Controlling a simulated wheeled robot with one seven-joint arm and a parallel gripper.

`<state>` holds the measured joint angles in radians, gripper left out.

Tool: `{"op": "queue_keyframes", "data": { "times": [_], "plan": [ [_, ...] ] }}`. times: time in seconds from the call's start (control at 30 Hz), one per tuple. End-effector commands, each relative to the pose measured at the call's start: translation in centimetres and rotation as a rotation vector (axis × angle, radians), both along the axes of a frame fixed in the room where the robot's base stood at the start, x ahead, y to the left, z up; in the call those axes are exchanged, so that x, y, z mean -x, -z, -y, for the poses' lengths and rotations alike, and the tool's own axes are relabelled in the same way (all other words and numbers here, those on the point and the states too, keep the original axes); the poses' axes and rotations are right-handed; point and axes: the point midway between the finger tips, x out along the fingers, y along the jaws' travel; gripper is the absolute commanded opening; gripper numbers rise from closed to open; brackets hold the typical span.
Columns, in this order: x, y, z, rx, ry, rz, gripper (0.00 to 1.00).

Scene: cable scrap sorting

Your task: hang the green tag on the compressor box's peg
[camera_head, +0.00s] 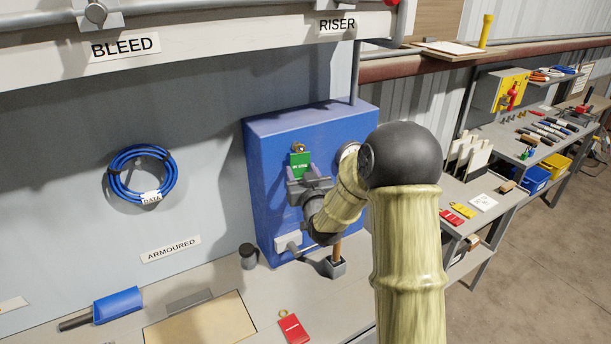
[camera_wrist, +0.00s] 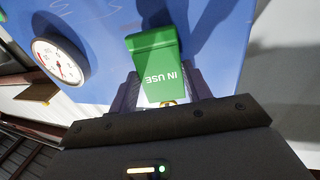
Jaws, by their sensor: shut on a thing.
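The green tag (camera_head: 300,164) reads "IN USE" and stands in front of the blue compressor box's (camera_head: 275,215) front face. My gripper (camera_head: 302,176) is shut on the tag, with a finger on either side of it. In the wrist view the tag (camera_wrist: 158,67) appears upside down between the fingers, against the blue box (camera_wrist: 200,15). A small brass-coloured ring or peg end shows at the tag's top in the head view. I cannot tell whether the tag's ring is around the peg or only in front of it.
A round gauge (camera_wrist: 59,62) is on the box face beside the tag. A blue cable coil (camera_head: 142,174) hangs on the wall to the left. A red tag (camera_head: 292,328), a blue scoop (camera_head: 118,305) and a dark cup (camera_head: 248,256) are on the bench. More shelving stands at right.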

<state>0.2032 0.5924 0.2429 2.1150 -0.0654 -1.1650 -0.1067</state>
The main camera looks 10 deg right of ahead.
Motion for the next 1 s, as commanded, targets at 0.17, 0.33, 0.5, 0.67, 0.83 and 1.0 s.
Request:
{"op": "queue_keyframes", "data": {
  "times": [0.17, 0.33, 0.5, 0.67, 0.83, 1.0],
  "plan": [
    [-0.44, 0.61, -0.1, 0.0, 0.001, 0.0, 0.11],
    [-0.55, 0.66, -0.11, 0.0, 0.002, -0.001, 0.11],
    [-0.59, 0.63, -0.13, -0.001, 0.001, -0.002, 0.11],
    [-0.58, 0.63, -0.15, -0.001, 0.001, -0.002, 0.11],
    [-0.57, 0.63, -0.16, -0.001, 0.001, -0.002, 0.11],
    [-0.58, 0.64, -0.17, -0.001, 0.001, -0.002, 0.56]
  ]
}}
